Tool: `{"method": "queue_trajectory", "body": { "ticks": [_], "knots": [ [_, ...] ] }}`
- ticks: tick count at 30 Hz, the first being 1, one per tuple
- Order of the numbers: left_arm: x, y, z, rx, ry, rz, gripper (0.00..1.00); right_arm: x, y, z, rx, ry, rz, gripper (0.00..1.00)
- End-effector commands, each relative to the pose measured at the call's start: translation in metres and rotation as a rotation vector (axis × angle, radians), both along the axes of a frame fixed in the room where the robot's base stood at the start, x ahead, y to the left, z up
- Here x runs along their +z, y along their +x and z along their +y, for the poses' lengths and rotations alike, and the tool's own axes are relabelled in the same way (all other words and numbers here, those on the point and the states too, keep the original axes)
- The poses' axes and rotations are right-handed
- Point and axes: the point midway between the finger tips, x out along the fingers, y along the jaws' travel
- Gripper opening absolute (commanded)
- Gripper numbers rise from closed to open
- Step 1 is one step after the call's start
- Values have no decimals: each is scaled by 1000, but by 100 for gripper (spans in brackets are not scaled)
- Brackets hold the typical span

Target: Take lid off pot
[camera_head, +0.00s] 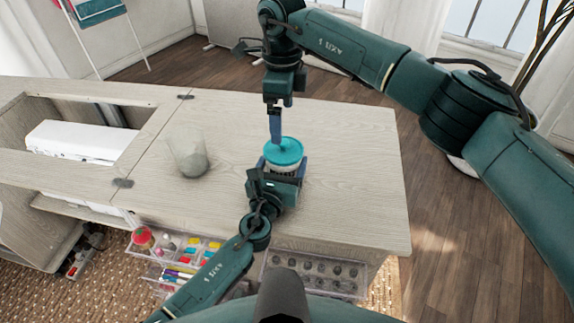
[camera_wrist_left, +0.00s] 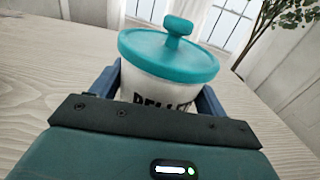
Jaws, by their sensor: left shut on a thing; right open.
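The pot (camera_wrist_left: 155,90) is white with dark lettering and stands on the cabinet top. Its teal lid (camera_head: 285,153) sits on it, with a round knob (camera_wrist_left: 178,25) on top. In the head view, my left gripper (camera_head: 281,172) is shut on the pot's body from the near side; its two fingers flank the pot in the left wrist view (camera_wrist_left: 160,92). My right gripper (camera_head: 276,138) is open and points down at the lid from above, overlapping the knob's area in the head view. It does not show in the left wrist view, so contact cannot be told.
A clear glass jar (camera_head: 187,155) stands left of the pot on the wooden cabinet top (camera_head: 350,190). A white machine (camera_head: 80,141) lies in the opening at left. Clear drawers (camera_head: 185,255) with sewing items stick out below the front edge. The top's right side is free.

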Motion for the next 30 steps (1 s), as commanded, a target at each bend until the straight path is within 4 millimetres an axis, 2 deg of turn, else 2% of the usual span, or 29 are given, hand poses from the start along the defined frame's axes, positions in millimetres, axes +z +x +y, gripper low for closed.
{"method": "queue_trajectory", "body": {
  "ticks": [2,5,8,10,13,15,17,20,24,27,30],
  "knots": [
    [0,0,0,0,0,0,34,-6,-4,7,3,39,15,100],
    [0,0,0,0,0,0,34,-19,-17,29,5,162,59,100],
    [0,0,0,0,0,0,34,-32,-41,66,-18,385,144,100],
    [0,0,0,0,0,0,34,-33,-65,98,-68,606,239,100],
    [0,0,0,0,0,0,34,-14,-91,133,-196,924,398,100],
    [0,0,0,0,0,1,34,6,-101,146,-315,1128,517,100],
    [0,0,0,0,0,1,34,25,-104,148,-437,1289,626,100],
    [0,0,0,0,0,1,34,53,-98,137,-674,1524,820,100],
    [0,0,0,0,0,1,34,70,-76,95,-1068,1769,1107,100],
    [0,0,0,0,0,1,34,62,-59,56,-1388,1866,1320,100],
    [0,0,0,0,0,1,34,38,-50,16,-1731,1888,1535,100]
  ]
}}
